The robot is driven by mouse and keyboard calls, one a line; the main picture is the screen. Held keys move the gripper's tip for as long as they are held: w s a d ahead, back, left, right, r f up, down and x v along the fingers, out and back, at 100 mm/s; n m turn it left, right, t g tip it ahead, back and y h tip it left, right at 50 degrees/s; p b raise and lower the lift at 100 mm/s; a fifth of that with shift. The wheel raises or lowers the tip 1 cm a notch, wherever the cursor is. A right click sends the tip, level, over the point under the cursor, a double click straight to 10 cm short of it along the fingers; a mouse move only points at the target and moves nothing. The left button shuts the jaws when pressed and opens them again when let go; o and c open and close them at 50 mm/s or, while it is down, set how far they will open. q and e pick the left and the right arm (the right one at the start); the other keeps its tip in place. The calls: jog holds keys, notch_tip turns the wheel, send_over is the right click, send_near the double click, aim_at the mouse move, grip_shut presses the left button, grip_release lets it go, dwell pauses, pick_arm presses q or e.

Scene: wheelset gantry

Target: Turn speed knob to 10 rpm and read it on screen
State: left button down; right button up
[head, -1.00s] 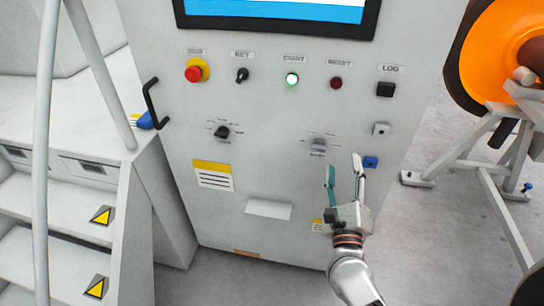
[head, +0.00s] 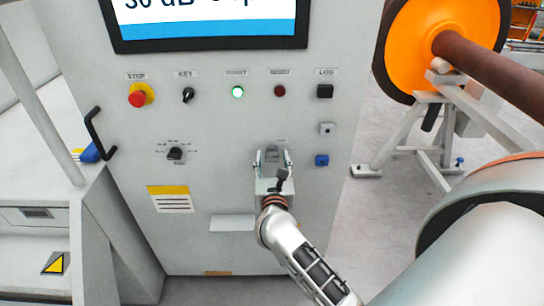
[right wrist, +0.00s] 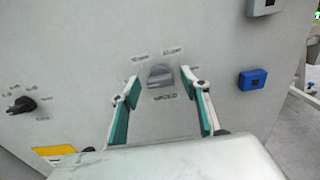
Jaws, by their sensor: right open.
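A grey knob (right wrist: 160,76) with small blurred labels around it sits on the cabinet's front panel. In the head view it is mostly hidden behind my right gripper (head: 272,160). In the right wrist view my right gripper (right wrist: 160,95) is open, its green-padded fingers apart on either side below the knob; I cannot tell whether they touch it. The screen (head: 210,30) at the top shows cut-off large text, seemingly "30 dB", above a blue band. No rpm reading shows. My left gripper is not in view.
A second, black knob (head: 175,154) is to the left. Above are a red stop button (head: 138,98), key switch (head: 188,95), lit green button (head: 238,92) and dark red button (head: 280,91). A blue socket (head: 321,160) is right of the gripper. A black handle (head: 98,135) juts out left.

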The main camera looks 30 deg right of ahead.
jog(key=shift+w+d, duration=0.2)
jog(key=shift+w, duration=0.15)
jog(key=c, duration=1.1)
